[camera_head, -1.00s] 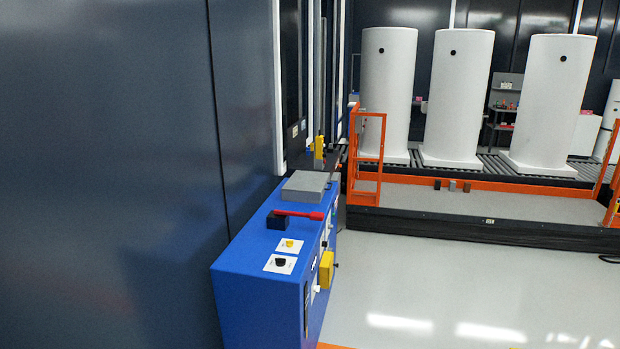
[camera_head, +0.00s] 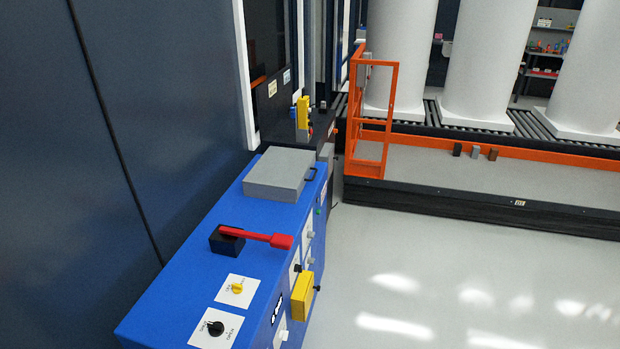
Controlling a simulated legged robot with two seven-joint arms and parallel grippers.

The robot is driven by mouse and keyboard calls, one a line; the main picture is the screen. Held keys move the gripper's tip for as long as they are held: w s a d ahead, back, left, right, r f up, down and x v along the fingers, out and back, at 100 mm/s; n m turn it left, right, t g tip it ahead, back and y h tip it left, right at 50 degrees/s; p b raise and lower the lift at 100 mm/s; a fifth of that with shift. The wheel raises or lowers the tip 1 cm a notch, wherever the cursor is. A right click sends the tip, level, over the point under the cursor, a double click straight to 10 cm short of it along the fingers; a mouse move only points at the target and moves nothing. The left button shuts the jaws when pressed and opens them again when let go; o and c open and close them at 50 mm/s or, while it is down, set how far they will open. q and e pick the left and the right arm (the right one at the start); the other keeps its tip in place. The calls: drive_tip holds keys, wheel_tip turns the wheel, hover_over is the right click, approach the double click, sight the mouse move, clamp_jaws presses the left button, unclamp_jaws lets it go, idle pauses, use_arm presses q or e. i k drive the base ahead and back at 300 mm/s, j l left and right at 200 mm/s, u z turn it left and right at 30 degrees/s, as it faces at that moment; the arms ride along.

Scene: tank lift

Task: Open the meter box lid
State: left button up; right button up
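The meter box lid (camera_head: 277,170) is a flat grey cover with a small dark handle (camera_head: 311,174) on its right edge. It lies shut on the far end of the blue cabinet's top (camera_head: 196,262). Neither of my grippers shows in the head view.
On the cabinet top nearer me are a red lever (camera_head: 262,238) on a black block, a yellow knob (camera_head: 237,288) and a black knob (camera_head: 216,327). A yellow box (camera_head: 302,295) sticks out from the cabinet's right side. An orange railing (camera_head: 369,115) stands beyond. The grey floor (camera_head: 430,270) at right is clear.

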sight(289, 169)
drive_tip(key=i+l+u, duration=0.1)
drive_tip(key=u, duration=0.2)
drive_tip(key=i+l+u, duration=0.1)
drive_tip(key=u, duration=0.2)
drive_tip(key=i+l+u, duration=0.1)
drive_tip(key=l, duration=0.2)
drive_tip(key=i+l+u, duration=0.25)
drive_tip(key=l, duration=0.4)
drive_tip(key=i+l+u, duration=0.1)
drive_tip(key=i+l, duration=0.15)
drive_tip(key=i+l+u, duration=0.1)
drive_tip(key=l, duration=0.35)
drive_tip(key=i+l+u, duration=0.1)
drive_tip(key=l, duration=0.25)
drive_tip(key=i+l, duration=0.1)
drive_tip(key=l, duration=0.45)
drive_tip(key=i, duration=0.05)
